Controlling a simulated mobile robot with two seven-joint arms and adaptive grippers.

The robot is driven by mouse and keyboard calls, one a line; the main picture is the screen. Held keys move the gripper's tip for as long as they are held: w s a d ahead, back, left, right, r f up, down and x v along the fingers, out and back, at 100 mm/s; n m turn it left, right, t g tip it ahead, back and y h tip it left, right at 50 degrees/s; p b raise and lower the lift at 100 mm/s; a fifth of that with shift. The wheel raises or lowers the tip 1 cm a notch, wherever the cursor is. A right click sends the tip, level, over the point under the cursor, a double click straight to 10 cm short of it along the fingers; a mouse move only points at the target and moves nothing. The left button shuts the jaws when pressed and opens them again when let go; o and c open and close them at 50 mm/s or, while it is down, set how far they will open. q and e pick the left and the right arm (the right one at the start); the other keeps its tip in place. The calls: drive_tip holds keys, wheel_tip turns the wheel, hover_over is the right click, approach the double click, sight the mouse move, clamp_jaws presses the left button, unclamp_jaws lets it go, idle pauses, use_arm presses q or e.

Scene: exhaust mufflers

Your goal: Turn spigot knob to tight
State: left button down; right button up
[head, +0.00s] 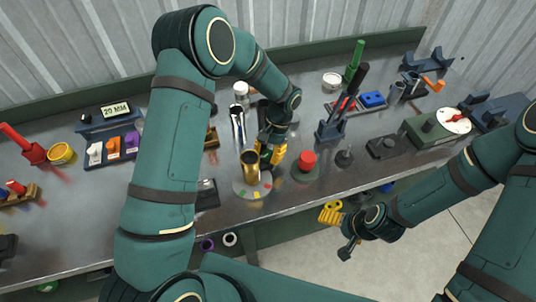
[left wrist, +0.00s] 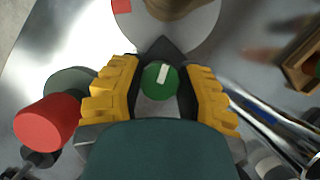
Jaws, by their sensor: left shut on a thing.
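A round green knob with a white bar (left wrist: 160,81) sits between the yellow fingers of my left gripper (left wrist: 163,88) in the left wrist view. The gripper is shut on it. In the head view, my left gripper (head: 271,153) is just behind a brass cylinder (head: 250,168), and the knob is hidden there. The cylinder stands on a pale round plate (head: 240,188) with red, yellow and green patches; this plate also shows in the left wrist view (left wrist: 200,30). My right gripper (head: 340,228) hangs empty in front of the bench.
A red mushroom button (head: 307,160) stands close right of the left gripper. Shiny metal tubes (head: 237,125) stand to its left. A holder with green and black handles (head: 332,128) is further right, and a green box with a white dial (head: 453,121) beyond.

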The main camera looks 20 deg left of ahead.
use_arm(q)
drive_tip(key=m+t+y, duration=0.1)
drive_tip(key=m, duration=0.3)
drive_tip(key=shift+s+f+m+b, duration=0.1)
drive_tip(key=shift+m+b, duration=0.3)
drive_tip(key=shift+y, duration=0.3)
drive_tip(key=c, duration=0.8)
unclamp_jaws()
drive_tip(key=shift+c, duration=0.2)
drive_tip(key=v, duration=1.2)
